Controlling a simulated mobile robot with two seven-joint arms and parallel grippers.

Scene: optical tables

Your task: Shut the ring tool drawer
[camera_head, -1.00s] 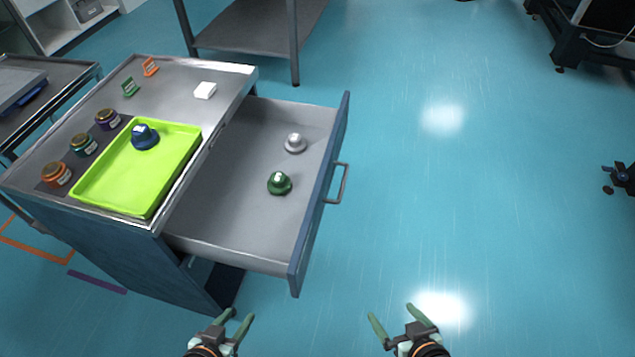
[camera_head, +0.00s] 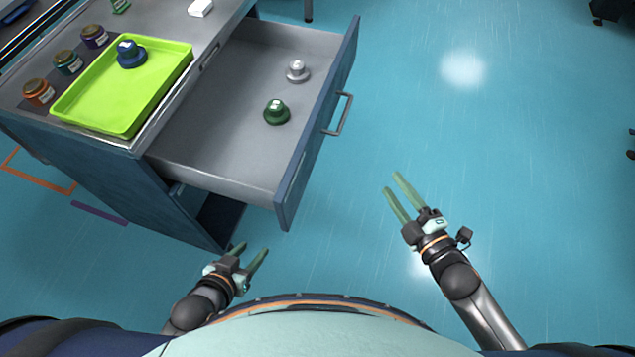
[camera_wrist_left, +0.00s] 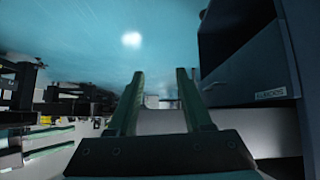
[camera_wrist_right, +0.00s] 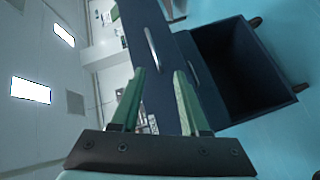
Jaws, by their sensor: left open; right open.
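The ring tool drawer (camera_head: 236,124) is pulled far out of the blue cabinet (camera_head: 120,185). Inside it are a green knobbed piece (camera_head: 276,112) and a silver one (camera_head: 297,71). Its blue front has a grey bar handle (camera_head: 342,114); the front and handle (camera_wrist_right: 152,48) also show in the right wrist view. My right gripper (camera_head: 397,189) is open and empty, to the right of and below the handle, apart from it. My left gripper (camera_head: 253,254) is open and empty below the drawer's near corner, touching nothing that I can see.
On the cabinet top, a lime tray (camera_head: 75,92) holds a blue knobbed piece (camera_head: 131,53). Several lidded jars (camera_head: 68,62) stand left of it, and a white block (camera_head: 201,8) lies behind. The floor right of the drawer is clear.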

